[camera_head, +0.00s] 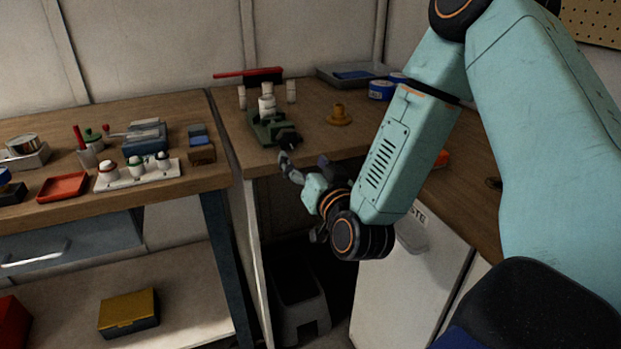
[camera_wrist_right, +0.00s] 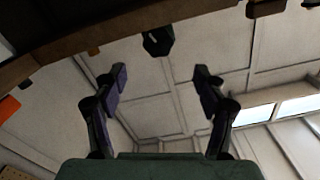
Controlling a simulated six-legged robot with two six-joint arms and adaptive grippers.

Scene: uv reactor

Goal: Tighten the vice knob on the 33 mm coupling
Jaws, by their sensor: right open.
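The green vice (camera_head: 268,128) stands near the front edge of the wooden bench, holding a white coupling (camera_head: 267,103) upright. Its dark knob (camera_head: 290,140) faces the bench's front edge. The knob also shows in the right wrist view (camera_wrist_right: 158,41), beyond the fingertips and roughly centred between them. My right gripper (camera_head: 302,163) is just below and in front of the knob, apart from it. In the wrist view the right gripper (camera_wrist_right: 160,78) is open with nothing between its fingers. My left gripper is not in view.
White fittings (camera_head: 291,91) and a red-handled brush (camera_head: 262,76) are behind the vice. A side table (camera_head: 215,178) with a white fitting rack (camera_head: 138,175) adjoins at left. A grey stool (camera_head: 298,305) is below.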

